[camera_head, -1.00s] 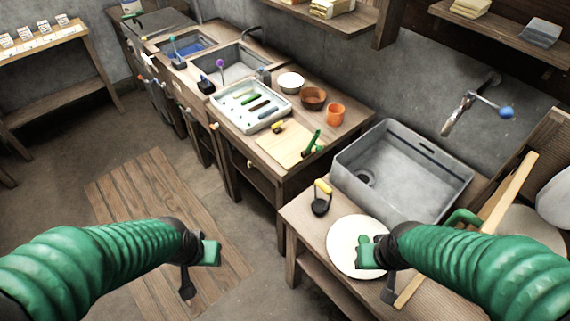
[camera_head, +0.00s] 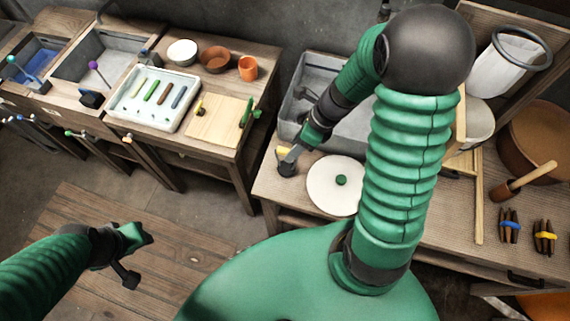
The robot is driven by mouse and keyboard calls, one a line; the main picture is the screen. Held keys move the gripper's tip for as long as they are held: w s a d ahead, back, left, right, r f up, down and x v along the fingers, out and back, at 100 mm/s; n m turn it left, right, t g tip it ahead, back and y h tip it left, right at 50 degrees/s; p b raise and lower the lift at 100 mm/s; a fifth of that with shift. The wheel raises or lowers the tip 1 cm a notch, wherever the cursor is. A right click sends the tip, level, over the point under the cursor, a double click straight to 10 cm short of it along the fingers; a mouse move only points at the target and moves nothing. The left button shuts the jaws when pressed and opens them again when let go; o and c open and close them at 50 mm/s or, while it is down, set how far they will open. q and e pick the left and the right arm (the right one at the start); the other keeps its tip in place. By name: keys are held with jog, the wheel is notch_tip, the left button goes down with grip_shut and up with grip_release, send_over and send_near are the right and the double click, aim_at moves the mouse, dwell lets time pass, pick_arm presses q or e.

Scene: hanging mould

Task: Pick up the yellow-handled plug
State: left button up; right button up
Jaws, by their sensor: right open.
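The yellow-handled plug (camera_head: 283,150) stands on the wooden counter left of the round white lid, at the near-left corner of the grey sink. Its yellow handle shows, while much of its dark lower part is covered by my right gripper. My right gripper (camera_head: 289,157) is open and is right at the plug, its fingers beside the handle. I cannot tell whether they touch it. My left gripper (camera_head: 132,256) hangs above the floor at the lower left, away from the plug; its jaw opening is unclear.
The grey sink (camera_head: 295,105) lies behind my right arm. The white lid (camera_head: 333,190) with a green knob is close right of the plug. A cutting board (camera_head: 215,122) and a white tray (camera_head: 128,109) lie on the left bench. Tools and a brown bowl (camera_head: 530,150) are at right.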

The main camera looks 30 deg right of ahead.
jog(key=b, duration=0.1)
send_over(285, 168)
notch_tip(285, 168, down, 7)
jog(key=shift+f, duration=0.1)
jog(key=shift+w+a, duration=0.1)
jog(key=shift+a, duration=0.05)
grip_shut()
